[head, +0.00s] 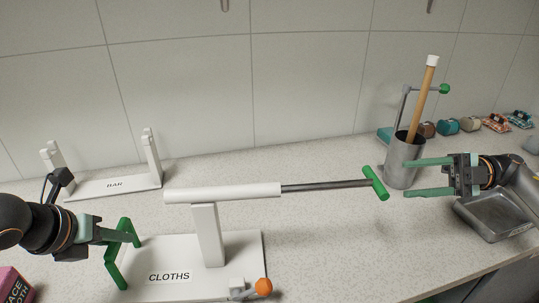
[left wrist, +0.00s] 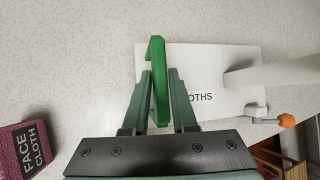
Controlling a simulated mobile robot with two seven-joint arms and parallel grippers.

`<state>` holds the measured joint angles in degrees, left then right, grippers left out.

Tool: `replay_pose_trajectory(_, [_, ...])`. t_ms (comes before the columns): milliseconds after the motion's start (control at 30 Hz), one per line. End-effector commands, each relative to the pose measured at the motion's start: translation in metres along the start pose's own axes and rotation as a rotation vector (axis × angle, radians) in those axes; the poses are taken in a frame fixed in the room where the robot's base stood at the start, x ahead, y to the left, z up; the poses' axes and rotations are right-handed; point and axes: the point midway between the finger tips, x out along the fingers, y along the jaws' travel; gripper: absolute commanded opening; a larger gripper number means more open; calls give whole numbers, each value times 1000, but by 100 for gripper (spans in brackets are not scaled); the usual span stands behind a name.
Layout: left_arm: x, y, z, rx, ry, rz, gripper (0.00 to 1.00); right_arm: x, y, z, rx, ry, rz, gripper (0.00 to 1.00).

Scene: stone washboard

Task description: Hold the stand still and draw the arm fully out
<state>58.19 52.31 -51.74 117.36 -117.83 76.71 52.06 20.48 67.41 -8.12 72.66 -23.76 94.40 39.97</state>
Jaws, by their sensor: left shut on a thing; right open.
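The white stand (head: 208,235) has a base labelled CLOTHS, a post and a horizontal white tube. A dark metal arm (head: 325,185) sticks out of the tube's right end, with a green crossbar handle (head: 375,183) at its tip. A green loop handle (head: 118,255) rises at the base's left edge. My left gripper (head: 128,237) is shut on this green loop handle, which also shows between its fingers in the left wrist view (left wrist: 157,85). My right gripper (head: 428,177) is open and empty, its fingers pointing left, just right of the crossbar and apart from it.
A metal canister (head: 405,160) with a wooden stick stands behind my right gripper. A grey tray (head: 495,214) lies below it. A BAR rack (head: 115,186) is at the back left. An orange-knobbed clamp (head: 263,287) sits at the base's front. A pink FACE CLOTH box (left wrist: 30,148) is at left.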

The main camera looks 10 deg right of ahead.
Motion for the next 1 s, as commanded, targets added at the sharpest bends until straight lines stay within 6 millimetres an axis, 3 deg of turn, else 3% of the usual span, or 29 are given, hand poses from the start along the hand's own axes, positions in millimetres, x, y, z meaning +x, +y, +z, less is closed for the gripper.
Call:
replay_pose_trajectory(33, [5, 5, -7, -6, 22, 13, 0, -2, 0, 0, 0, -1, 1, 52])
replay_pose_trajectory(267, [5, 5, -7, -6, 23, 13, 0, -2, -1, 0, 0, -1, 0, 52])
replay_pose_trajectory(300, [5, 5, -7, -6, 23, 13, 27, -2, -1, 0, 0, -1, 0, 52])
replay_pose_trajectory(600, [3, 2, -4, -2, 12, 7, 60, -2, 0, 0, 0, -1, 0, 52])
replay_pose_trajectory(867, [1, 1, -2, -1, 8, 4, 60, -2, 0, 0, 0, -1, 0, 52])
replay_pose_trajectory(1000, [-10, 1, -1, 0, 5, 4, 60, -2, 0, 0, 0, 0, 0, 52])
